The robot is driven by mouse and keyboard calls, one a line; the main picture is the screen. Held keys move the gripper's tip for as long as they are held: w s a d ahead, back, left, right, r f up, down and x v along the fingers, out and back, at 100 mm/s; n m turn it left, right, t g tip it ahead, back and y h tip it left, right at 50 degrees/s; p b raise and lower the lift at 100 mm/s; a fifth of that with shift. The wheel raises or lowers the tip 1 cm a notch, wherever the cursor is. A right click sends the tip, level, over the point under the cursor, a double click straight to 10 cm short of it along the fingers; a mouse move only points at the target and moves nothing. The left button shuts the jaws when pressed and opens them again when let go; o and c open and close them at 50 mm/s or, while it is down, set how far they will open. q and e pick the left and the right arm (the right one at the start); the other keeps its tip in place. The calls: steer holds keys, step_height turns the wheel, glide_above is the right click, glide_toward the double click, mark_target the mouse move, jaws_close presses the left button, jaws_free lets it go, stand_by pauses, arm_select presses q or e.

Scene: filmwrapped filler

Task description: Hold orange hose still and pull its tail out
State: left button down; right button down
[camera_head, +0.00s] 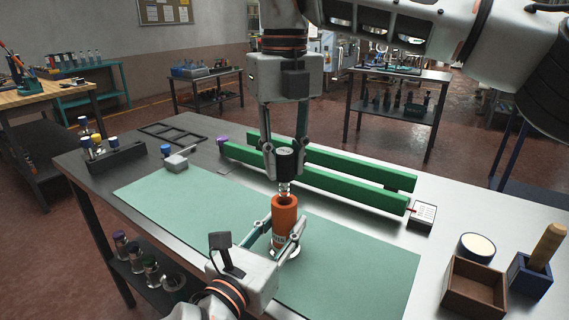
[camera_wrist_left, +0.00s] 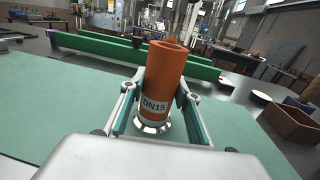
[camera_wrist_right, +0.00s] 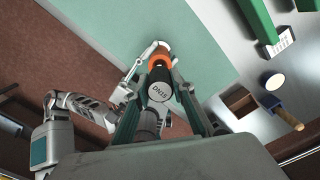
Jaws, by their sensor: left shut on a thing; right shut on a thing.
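The orange hose (camera_head: 285,214) stands upright on the green mat (camera_head: 350,262), with a white DN15 label and a silver ring at its foot in the left wrist view (camera_wrist_left: 163,72). My left gripper (camera_head: 283,240) is shut around its lower part. My right gripper (camera_head: 284,158) points down from above, shut on the black body of the tail (camera_head: 287,162). The tail's ridged silver stem shows just above the hose mouth; I cannot tell whether its tip is inside. The right wrist view shows the tail's DN15 end face (camera_wrist_right: 160,92), with the hose beyond partly hidden.
Two long green bars (camera_head: 330,185) lie behind the hose, with a small label card (camera_head: 423,215) at their right end. A brown open box (camera_head: 474,287) and a blue holder (camera_head: 530,275) stand at right. A black rack with bottles (camera_head: 112,160) stands at left. The mat's left part is clear.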

arm_select(q)
steer(key=shift+f, duration=0.1)
arm_select(e)
steer(key=shift+r, duration=2.95)
arm_select(q)
steer(key=c, duration=1.4)
jaws_free()
steer(key=shift+s, duration=0.1)
